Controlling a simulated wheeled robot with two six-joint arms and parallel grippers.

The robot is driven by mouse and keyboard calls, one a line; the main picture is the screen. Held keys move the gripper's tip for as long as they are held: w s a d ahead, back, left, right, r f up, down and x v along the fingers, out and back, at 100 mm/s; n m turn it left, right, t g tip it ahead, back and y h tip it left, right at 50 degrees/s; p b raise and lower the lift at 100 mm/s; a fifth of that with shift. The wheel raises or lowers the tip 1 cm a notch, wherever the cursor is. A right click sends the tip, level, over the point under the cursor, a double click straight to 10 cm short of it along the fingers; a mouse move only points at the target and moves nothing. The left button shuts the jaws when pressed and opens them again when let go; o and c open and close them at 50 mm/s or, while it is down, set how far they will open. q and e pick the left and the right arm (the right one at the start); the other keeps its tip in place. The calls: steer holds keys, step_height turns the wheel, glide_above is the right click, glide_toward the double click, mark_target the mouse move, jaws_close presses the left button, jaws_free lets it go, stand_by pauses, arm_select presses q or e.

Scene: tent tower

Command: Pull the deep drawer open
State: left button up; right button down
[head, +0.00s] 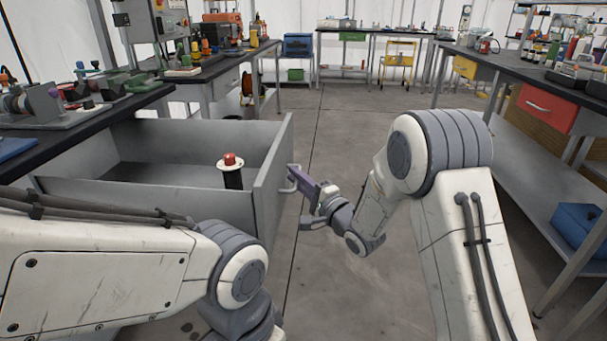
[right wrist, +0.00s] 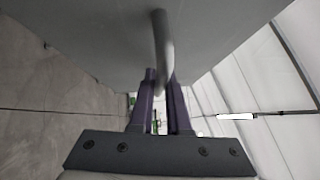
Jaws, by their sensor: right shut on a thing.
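The deep drawer (head: 273,185) is grey and stands pulled out from under the dark-topped bench at the left, so its inside shows. A black spool-like thing with a pale flange and a red top (head: 231,170) stands upright in it. My right gripper (head: 298,184) is at the drawer's front face, shut on its bar handle (head: 290,181). In the right wrist view the purple fingers (right wrist: 160,85) stand on both sides of the curved handle (right wrist: 162,45). My left arm crosses the lower left of the head view; its gripper is not visible.
The left bench (head: 120,108) carries tools and machines. A right bench (head: 535,75) has a red drawer (head: 548,106) and a blue box (head: 582,228) on its lower shelf. The floor (head: 345,120) between the benches is clear.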

arm_select(q)
steer(key=shift+d+r, duration=0.1)
steer(key=shift+d, duration=0.3)
arm_select(e)
steer(key=shift+d, duration=0.6)
steer(key=c, duration=0.9)
jaws_free()
steer(key=shift+s, duration=0.15)
arm_select(q)
steer(key=shift+r+p, duration=0.75)
steer(key=shift+p, duration=0.05)
arm_select(e)
steer(key=v, duration=1)
steer(key=shift+s+d+f, duration=0.1)
steer(key=shift+f, duration=0.05)
